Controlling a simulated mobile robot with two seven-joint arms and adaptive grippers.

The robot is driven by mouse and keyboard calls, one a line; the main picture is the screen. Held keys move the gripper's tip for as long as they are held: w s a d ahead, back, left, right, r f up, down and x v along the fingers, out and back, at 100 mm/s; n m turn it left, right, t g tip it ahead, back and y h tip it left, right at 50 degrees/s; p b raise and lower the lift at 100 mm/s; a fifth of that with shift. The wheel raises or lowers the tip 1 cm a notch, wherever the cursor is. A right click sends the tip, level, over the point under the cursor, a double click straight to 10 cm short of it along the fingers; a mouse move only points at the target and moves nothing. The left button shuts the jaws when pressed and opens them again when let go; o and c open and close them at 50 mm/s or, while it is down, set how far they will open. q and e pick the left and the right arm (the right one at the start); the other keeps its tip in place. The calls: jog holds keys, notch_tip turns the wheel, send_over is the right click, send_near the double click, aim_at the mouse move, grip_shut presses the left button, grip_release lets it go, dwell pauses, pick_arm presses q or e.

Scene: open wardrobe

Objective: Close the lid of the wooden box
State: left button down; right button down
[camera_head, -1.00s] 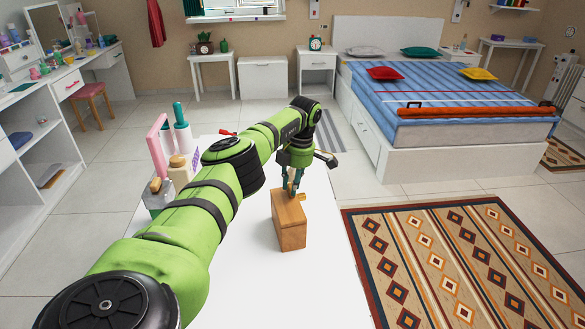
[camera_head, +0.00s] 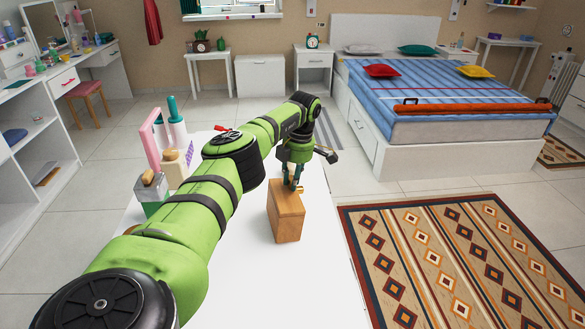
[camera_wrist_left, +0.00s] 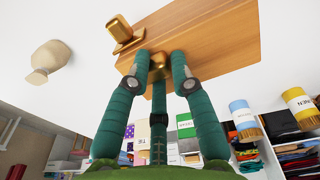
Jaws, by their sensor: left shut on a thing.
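The wooden box (camera_head: 286,218) stands on the white table, in front of the end of my left arm in the head view. My left gripper (camera_head: 291,184) points down at the box's far upper end. In the left wrist view, its teal fingers (camera_wrist_left: 160,68) are closed around a small gold knob (camera_wrist_left: 159,62) at the edge of the wooden surface (camera_wrist_left: 205,38). A second gold fitting (camera_wrist_left: 122,34) is on the wood near the left. In the head view the box looks like a plain block; any gap under its lid cannot be made out. My right gripper is not in view.
On the white table (camera_head: 240,270), a pink-framed item (camera_head: 150,140), a teal-topped bottle (camera_head: 174,125) and small containers (camera_head: 152,190) stand left of my arm. The tabletop around the box's near side is clear. A patterned rug (camera_head: 460,260) lies on the floor to the right.

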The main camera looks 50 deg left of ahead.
pick_arm(q)
jog(key=shift+s+d+f, duration=0.15)
jog(key=shift+d+f, duration=0.1)
jog(key=shift+f, duration=0.35)
jog(key=c, duration=1)
grip_release()
jog(key=o, duration=0.3)
jog(key=shift+a+f, duration=0.1)
jog(key=shift+f, duration=0.05)
jog(key=shift+w+a, duration=0.15)
jog(key=shift+w, duration=0.1)
jog(key=r, duration=0.4)
jog(key=w+r, duration=0.1)
jog(key=r, duration=0.7)
jog(key=shift+w+d, duration=0.15)
jog(key=shift+d, duration=0.25)
jog(key=shift+r, duration=0.1)
